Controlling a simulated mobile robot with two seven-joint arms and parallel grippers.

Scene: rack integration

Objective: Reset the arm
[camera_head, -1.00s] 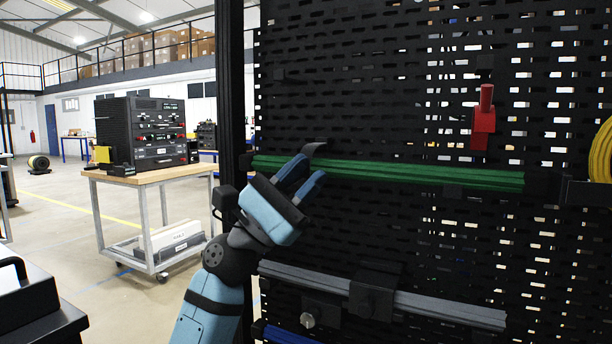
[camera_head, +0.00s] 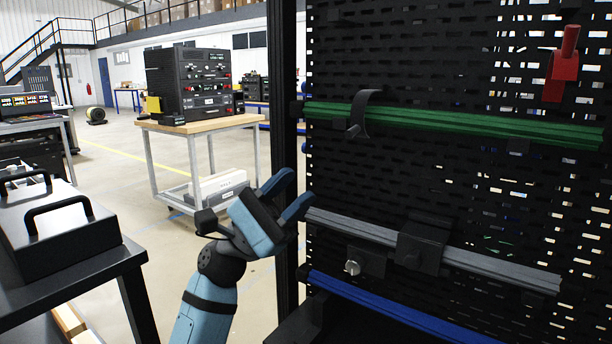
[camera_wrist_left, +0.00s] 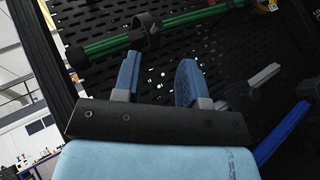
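My left gripper (camera_head: 287,194) is in front of the left post of the black perforated rack panel (camera_head: 400,160). Its two blue fingers are apart with nothing between them, as the left wrist view (camera_wrist_left: 157,80) also shows. A green rail (camera_head: 450,122) runs across the panel above the gripper, with a black hook-shaped clip (camera_head: 366,112) around its left part. A grey rail (camera_head: 480,262) and a blue rail (camera_head: 390,310) lie lower. My right gripper is not in view.
A red part (camera_head: 561,75) hangs on the panel at upper right. A black bench with a handled case (camera_head: 75,235) stands at left. A wooden-topped cart (camera_head: 200,124) with black equipment is behind. Open floor lies between them.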

